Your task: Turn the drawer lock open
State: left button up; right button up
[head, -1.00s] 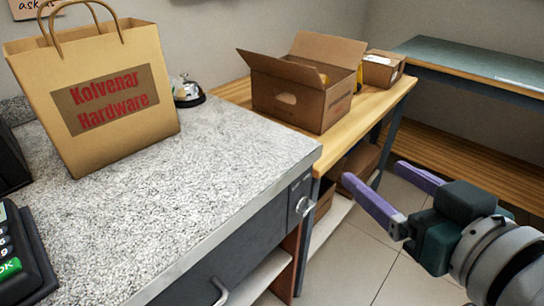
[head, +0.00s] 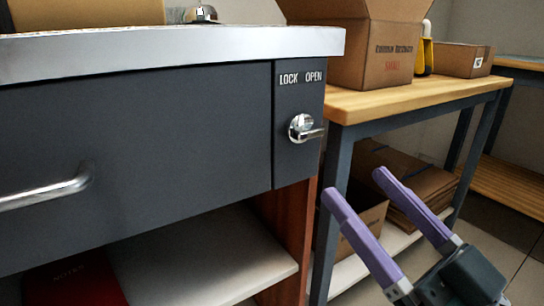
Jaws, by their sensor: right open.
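The drawer lock (head: 303,128) is a round silver knob with a short lever. It sits on a narrow dark panel right of the drawer, under the labels LOCK and OPEN. The lever points right, roughly level. The dark grey drawer (head: 150,130) looks shut and has a silver bar handle (head: 50,189). My right gripper (head: 352,188) has two purple fingers. It is open and empty, below and right of the lock, apart from it. My left gripper is out of view.
A wooden bench (head: 400,100) with an open cardboard box (head: 378,50) stands right of the counter. Cardboard boxes lie on its lower shelf (head: 350,272). A red notes book (head: 75,280) lies on the shelf under the drawer. The space before the lock panel is clear.

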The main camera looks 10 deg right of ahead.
aim_at(314, 135)
jog(key=b+x, duration=0.1)
jog(key=x, duration=0.8)
jog(key=shift+w+a+r, duration=0.1)
jog(key=shift+a+r, duration=0.1)
jog(key=shift+c, duration=0.3)
grip_shut()
